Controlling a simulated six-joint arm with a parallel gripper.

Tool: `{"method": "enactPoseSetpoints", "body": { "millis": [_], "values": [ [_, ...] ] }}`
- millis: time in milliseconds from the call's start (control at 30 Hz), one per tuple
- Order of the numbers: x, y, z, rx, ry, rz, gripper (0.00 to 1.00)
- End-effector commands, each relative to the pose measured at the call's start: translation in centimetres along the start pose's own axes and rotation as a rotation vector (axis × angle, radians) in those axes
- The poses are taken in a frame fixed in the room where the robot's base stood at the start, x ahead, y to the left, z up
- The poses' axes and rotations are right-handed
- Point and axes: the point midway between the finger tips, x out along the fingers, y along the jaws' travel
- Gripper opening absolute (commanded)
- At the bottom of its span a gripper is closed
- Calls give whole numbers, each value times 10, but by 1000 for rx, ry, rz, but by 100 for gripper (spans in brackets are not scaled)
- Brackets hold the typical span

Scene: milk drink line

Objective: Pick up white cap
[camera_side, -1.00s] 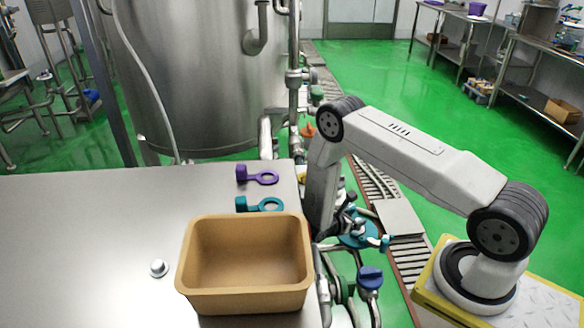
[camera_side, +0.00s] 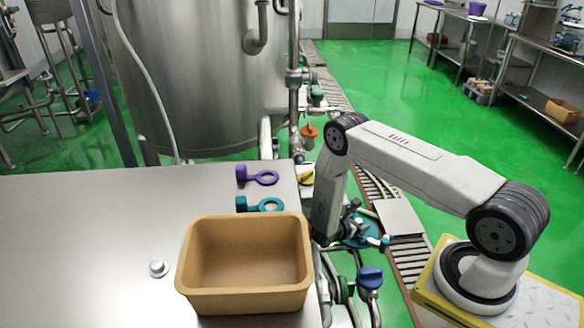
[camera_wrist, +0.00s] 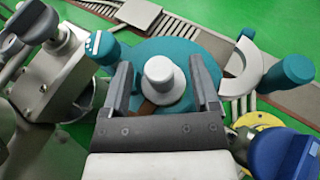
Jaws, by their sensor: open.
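A white round cap (camera_wrist: 159,78) stands at the middle of a teal disc (camera_wrist: 186,50) in the wrist view. My gripper (camera_wrist: 160,62) is open, with one finger on each side of the cap as seen from the wrist; I cannot tell whether the fingers are level with it. In the side view my gripper (camera_side: 350,222) is over the pipework beside the table, just above the teal disc (camera_side: 362,243). The white cap is hidden there. A small pale, shiny cap (camera_side: 158,268) also sits on the steel table.
A tan bin (camera_side: 245,301) stands at the table's (camera_side: 80,240) right edge, near a teal ring tool (camera_side: 262,205) and a purple one (camera_side: 260,177). A blue knob (camera_wrist: 285,155) and valve parts crowd my gripper. The table's left part is mostly clear.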

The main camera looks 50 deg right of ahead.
Motion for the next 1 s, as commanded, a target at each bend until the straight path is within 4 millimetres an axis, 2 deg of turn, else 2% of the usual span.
{"method": "enactPoseSetpoints", "body": {
  "millis": [300, 367, 500, 533, 567, 1000],
  "values": [
    [0, 0, 0, 0, 0, 0, 78],
    [0, 0, 0, 0, 0, 0, 59],
    [0, 0, 0, 0, 0, 0, 14],
    [0, 0, 0, 0, 0, 0, 5],
    [0, 0, 0, 0, 0, 0, 0],
    [-1, 0, 2, 0, 0, 0, 0]
  ]
}}
